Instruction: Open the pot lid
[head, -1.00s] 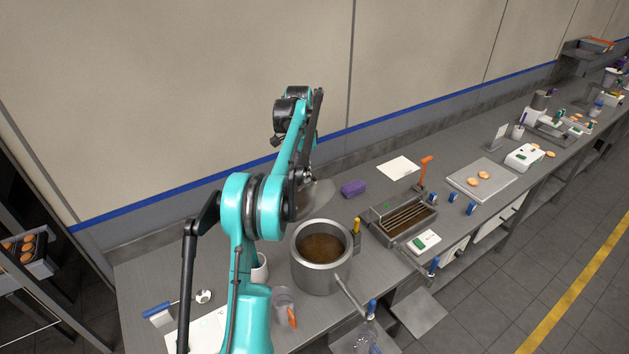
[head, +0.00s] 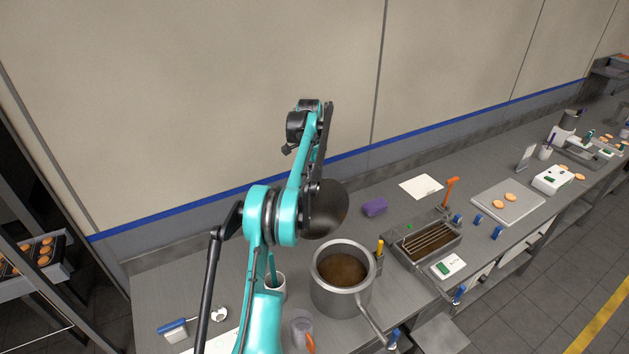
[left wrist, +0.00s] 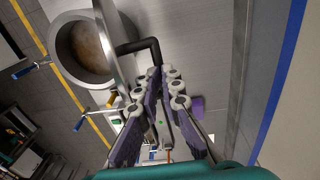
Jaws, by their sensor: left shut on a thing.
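The steel pot (head: 335,300) stands on the bench with its mouth uncovered, brown contents showing inside. It also appears at the upper left of the left wrist view (left wrist: 64,72). The round lid (head: 331,212) is raised behind the pot, tilted steeply and clear of the rim, partly hidden by my arm. In the left wrist view the lid (left wrist: 112,45) is nearly edge-on, with its black bent handle (left wrist: 143,46) reaching to my fingertips. My left gripper (left wrist: 158,84) is shut on that handle. My right gripper is out of view.
A white cup (head: 277,288) and a clear jug (head: 301,330) stand left of the pot. A purple block (head: 374,207), a slotted metal unit (head: 425,243) and a scale (head: 448,265) lie to its right. The wall is close behind the bench.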

